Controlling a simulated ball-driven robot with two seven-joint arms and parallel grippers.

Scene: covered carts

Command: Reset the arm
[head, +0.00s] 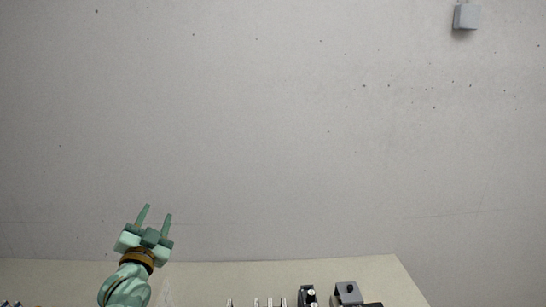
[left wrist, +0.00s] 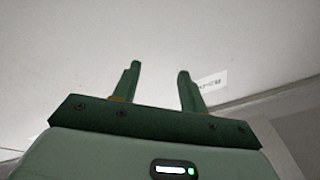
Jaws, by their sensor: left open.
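My left gripper (head: 156,215) is green and stands at the lower left of the head view, with its fingers pointing up in front of the grey wall. Its two fingers are apart and nothing is between them. In the left wrist view the open fingers (left wrist: 157,88) point away towards a pale plain surface. My right gripper is in neither view.
A beige surface (head: 230,275) runs along the bottom of the head view. Several small items stand at its lower edge, among them a dark-and-grey object (head: 347,293) and a black one (head: 308,296). A small grey box (head: 466,17) is at the upper right. The left wrist view shows a small white label (left wrist: 212,82).

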